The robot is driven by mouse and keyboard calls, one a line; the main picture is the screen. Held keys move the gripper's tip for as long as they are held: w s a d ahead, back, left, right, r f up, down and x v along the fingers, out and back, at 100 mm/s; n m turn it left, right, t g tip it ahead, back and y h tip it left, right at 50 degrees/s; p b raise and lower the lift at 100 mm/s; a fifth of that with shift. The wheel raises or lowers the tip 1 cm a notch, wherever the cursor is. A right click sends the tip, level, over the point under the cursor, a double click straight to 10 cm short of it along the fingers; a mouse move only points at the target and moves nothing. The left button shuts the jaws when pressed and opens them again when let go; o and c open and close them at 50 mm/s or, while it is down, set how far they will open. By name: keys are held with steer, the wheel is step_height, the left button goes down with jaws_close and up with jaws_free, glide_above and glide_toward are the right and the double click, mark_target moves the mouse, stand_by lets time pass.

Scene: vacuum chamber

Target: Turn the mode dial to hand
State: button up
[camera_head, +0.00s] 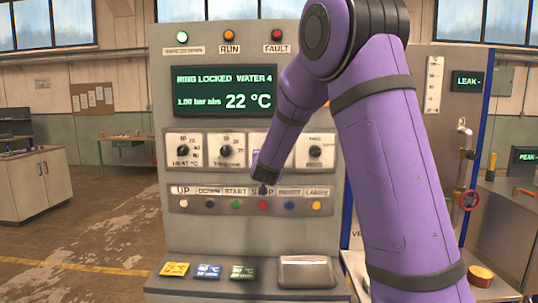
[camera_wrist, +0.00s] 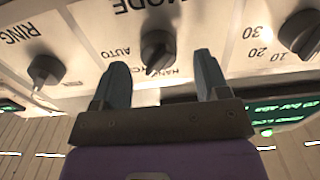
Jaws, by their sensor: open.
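The mode dial (camera_wrist: 157,50) is a dark knob on a white plate, under the word MODE, in the wrist view. The labels AUTO and HAND, and one partly hidden label, stand around it. A light mark shows at the knob's lower end in the picture; I cannot tell which label it points at. My gripper (camera_wrist: 160,63) is open, with one finger on each side of the dial in the picture. I see no clear contact. In the head view my arm hides the dial, and my gripper (camera_head: 263,187) shows small and dark before the panel.
The RING dial (camera_wrist: 45,70) and a numbered dial (camera_wrist: 300,33) flank the mode dial. A button row (camera_head: 250,205) runs below the dials, close to my gripper. The display (camera_head: 224,91) above reads RING LOCKED. A shelf with coloured cards (camera_head: 208,271) juts out at the bottom.

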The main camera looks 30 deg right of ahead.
steer(key=shift+x, duration=1.3)
steer(key=shift+d, duration=0.1)
steer(key=shift+c, duration=0.2)
steer(key=shift+s, duration=0.1)
steer(key=c, duration=0.9)
steer(key=shift+n, duration=0.3)
steer(key=n, duration=0.3)
steer(key=shift+n, duration=0.3)
steer(key=n, duration=0.4)
steer(key=shift+n, duration=0.3)
steer(key=shift+o, duration=0.2)
